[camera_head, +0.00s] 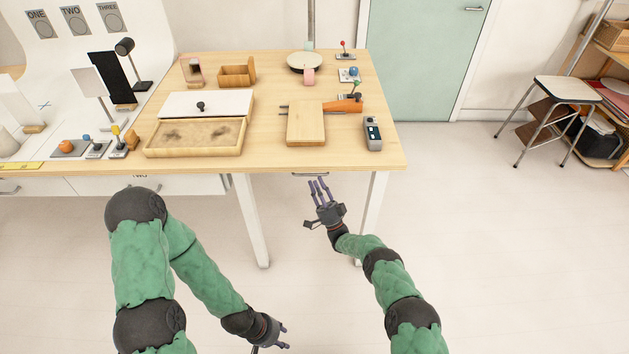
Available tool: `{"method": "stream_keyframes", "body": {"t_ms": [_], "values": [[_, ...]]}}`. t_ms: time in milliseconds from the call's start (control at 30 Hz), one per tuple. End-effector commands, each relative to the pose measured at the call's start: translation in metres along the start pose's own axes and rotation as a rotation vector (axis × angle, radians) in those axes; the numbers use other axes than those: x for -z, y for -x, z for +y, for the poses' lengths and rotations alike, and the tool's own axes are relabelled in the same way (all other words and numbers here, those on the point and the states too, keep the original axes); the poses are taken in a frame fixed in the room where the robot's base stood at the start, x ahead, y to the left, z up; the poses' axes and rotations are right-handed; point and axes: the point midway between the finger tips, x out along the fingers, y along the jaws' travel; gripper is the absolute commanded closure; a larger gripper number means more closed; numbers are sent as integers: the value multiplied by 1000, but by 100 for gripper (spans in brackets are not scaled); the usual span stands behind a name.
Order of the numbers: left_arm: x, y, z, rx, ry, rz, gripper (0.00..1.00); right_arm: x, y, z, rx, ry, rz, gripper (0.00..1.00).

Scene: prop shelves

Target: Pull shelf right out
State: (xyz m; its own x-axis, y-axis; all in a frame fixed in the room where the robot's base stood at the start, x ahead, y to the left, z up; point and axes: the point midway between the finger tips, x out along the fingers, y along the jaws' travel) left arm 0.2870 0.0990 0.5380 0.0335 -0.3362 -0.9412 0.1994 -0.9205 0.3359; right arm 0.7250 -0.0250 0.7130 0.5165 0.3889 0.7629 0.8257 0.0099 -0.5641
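A thin dark handle (310,174) shows just under the front edge of the wooden tabletop, toward its right end. The front of the shelf or drawer it belongs to is mostly hidden by the tabletop, and I see no part standing out. My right gripper (319,187) is in front of and below this handle, its fingers spread open and pointing up toward it. The fingertips look close to the handle; I cannot tell whether they touch it. My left gripper (285,338) is low at the bottom of the view, open and empty, away from the table.
The wooden table (270,163) carries a sand tray (195,137), a wooden block (305,124) and a grey device (373,134). White drawers (150,184) are under its left part. White legs (250,220) flank the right gripper's area. Floor is clear to the right, before a stool (567,90).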

Motion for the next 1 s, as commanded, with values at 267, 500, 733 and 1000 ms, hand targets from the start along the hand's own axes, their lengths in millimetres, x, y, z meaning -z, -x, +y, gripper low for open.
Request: {"method": "stream_keyframes", "body": {"t_ms": [267, 500, 733, 1000], "values": [[0, -3, -1, 0, 0, 0, 60, 0, -23, 0, -1, 0, 0, 73], [0, -3, -1, 0, 0, 0, 60, 0, -25, 0, -1, 0, 0, 73], [0, -3, -1, 0, 0, 0, 60, 0, -24, 0, -1, 0, 0, 100], [0, 0, 0, 0, 0, 0, 60, -1, -23, -3, -3, -1, 0, 100]]}}
